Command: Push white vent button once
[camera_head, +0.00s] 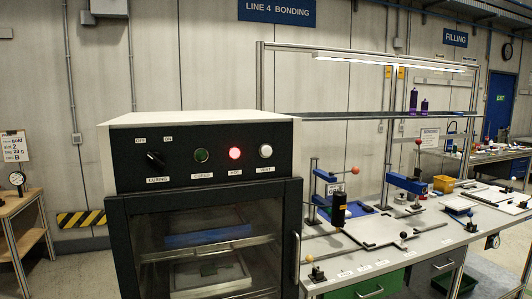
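The white vent button (266,151) is at the right end of the dark control panel (218,136) on the front of the curing oven. A label reading VENT sits just below it. To its left on the same panel are a glowing red light (235,153), a dark green light (201,155) and a black rotary knob (155,159) under the words OFF and ON. Nothing covers the white button. Neither of my grippers is in view.
The oven door (205,248) is closed, with a vertical handle (296,258) at its right edge; a tray shows inside. A workbench (430,225) with presses and fixtures stands to the right. A small wooden table (18,205) is at the left. The space before the panel looks clear.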

